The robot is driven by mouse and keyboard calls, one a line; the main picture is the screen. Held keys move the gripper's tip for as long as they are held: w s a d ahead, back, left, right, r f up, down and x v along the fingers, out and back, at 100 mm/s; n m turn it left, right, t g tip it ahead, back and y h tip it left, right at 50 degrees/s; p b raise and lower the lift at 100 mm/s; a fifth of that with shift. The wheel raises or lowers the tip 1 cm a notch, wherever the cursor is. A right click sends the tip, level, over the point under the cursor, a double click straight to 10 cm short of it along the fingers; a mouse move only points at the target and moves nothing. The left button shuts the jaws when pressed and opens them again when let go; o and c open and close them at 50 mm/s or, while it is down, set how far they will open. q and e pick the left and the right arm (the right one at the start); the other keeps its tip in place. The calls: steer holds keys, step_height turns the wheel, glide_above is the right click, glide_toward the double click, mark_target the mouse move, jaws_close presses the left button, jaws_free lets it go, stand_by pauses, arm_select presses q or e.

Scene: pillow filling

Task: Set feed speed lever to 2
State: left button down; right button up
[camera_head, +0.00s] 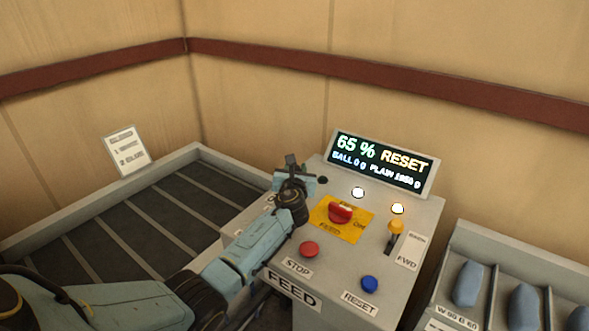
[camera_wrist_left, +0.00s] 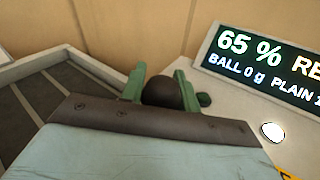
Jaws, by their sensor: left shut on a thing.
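The feed console (camera_head: 345,275) stands in front of me with a sloping grey top. My left gripper (camera_head: 293,168) is at its far left corner. In the left wrist view, its two green fingers (camera_wrist_left: 160,86) are shut on a dark round knob (camera_wrist_left: 163,92), which seems to be the feed speed lever's knob. The lever's stem and its scale marks are hidden by my gripper and arm, so I cannot tell its setting. The display (camera_head: 382,163) reads 65 % RESET, BALL 0 g, PLAIN 1950 g. My right gripper is not in view.
The console also has a red rotary switch (camera_head: 341,212) on a yellow plate, a red STOP button (camera_head: 309,249), a blue RESET button (camera_head: 370,284) and an orange-topped lever (camera_head: 396,228). A walled dark-floored bay (camera_head: 120,215) lies left; a tray (camera_head: 520,248) with blue-grey pieces lies right.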

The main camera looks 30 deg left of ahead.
arm_select(q)
steer(key=shift+s+d+f, duration=0.1)
steer(key=shift+d+f, duration=0.3)
steer(key=shift+f, duration=0.25)
steer(key=c, duration=1.5)
jaws_free()
steer(key=o, duration=0.4)
steer(key=shift+w, duration=0.25)
steer(key=shift+s+a+r, duration=0.15)
steer(key=shift+a+r, duration=0.1)
steer(key=shift+s+d+r+p, duration=0.1)
steer(key=shift+s+d+p, duration=0.2)
steer(key=shift+s+d, duration=0.1)
steer(key=p+v, duration=0.2)
steer(key=v, duration=1)
steer(key=shift+s, duration=0.2)
